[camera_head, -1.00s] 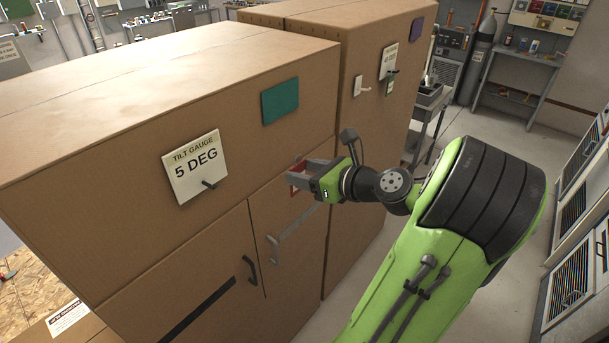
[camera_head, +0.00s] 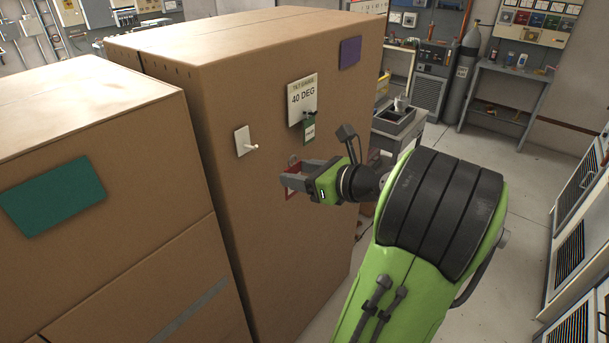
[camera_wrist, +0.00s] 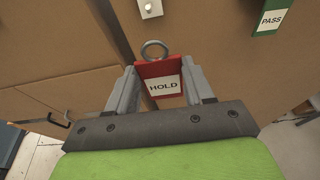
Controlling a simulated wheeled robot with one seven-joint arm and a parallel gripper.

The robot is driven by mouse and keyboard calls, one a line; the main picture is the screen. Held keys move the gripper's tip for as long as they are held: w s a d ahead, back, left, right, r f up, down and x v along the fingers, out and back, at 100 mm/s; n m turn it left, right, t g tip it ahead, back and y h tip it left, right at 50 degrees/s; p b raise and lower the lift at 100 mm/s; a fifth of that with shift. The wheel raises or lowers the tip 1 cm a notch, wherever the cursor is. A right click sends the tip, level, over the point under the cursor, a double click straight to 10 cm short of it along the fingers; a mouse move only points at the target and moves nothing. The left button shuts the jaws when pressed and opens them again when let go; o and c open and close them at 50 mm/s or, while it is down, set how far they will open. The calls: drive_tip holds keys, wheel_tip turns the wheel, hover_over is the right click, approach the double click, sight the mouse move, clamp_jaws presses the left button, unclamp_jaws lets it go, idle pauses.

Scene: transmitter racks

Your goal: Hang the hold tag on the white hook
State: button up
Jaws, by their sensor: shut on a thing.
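The hold tag (camera_wrist: 163,82) is red with a white HOLD label and a metal ring at its top. My gripper (camera_wrist: 163,85) is shut on its sides, and the ring stands free above the fingers. In the head view my gripper (camera_head: 292,182) is in front of the tan rack's face, and a red edge of the tag (camera_head: 291,194) shows beside the fingers. The white hook (camera_head: 252,147) sticks out from a white plate, up and left of my gripper. Its plate (camera_wrist: 150,8) shows at the top of the wrist view, above the ring. The ring is apart from the hook.
A 40 DEG sign (camera_head: 303,97) with a dark hook and a green PASS tag (camera_head: 309,131) is right of the white hook. A nearer rack with a teal panel (camera_head: 54,195) stands at left. A grey cart (camera_head: 398,128) is behind my arm.

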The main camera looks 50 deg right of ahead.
sight(292, 169)
drive_tip(key=shift+w+a+r, duration=0.1)
drive_tip(key=shift+w+a, duration=0.4)
drive_tip(key=shift+w+d+b, duration=0.2)
drive_tip(key=shift+w+b, duration=0.25)
drive_tip(key=shift+w, duration=0.75)
drive_tip(key=shift+w+a, duration=0.15)
drive_tip(key=shift+w, duration=1.15)
drive_tip(key=shift+r+p, duration=0.1)
drive_tip(key=shift+p, duration=0.25)
drive_tip(key=w+p, duration=0.2)
drive_tip(key=w, duration=0.1)
drive_tip(key=shift+w, duration=0.2)
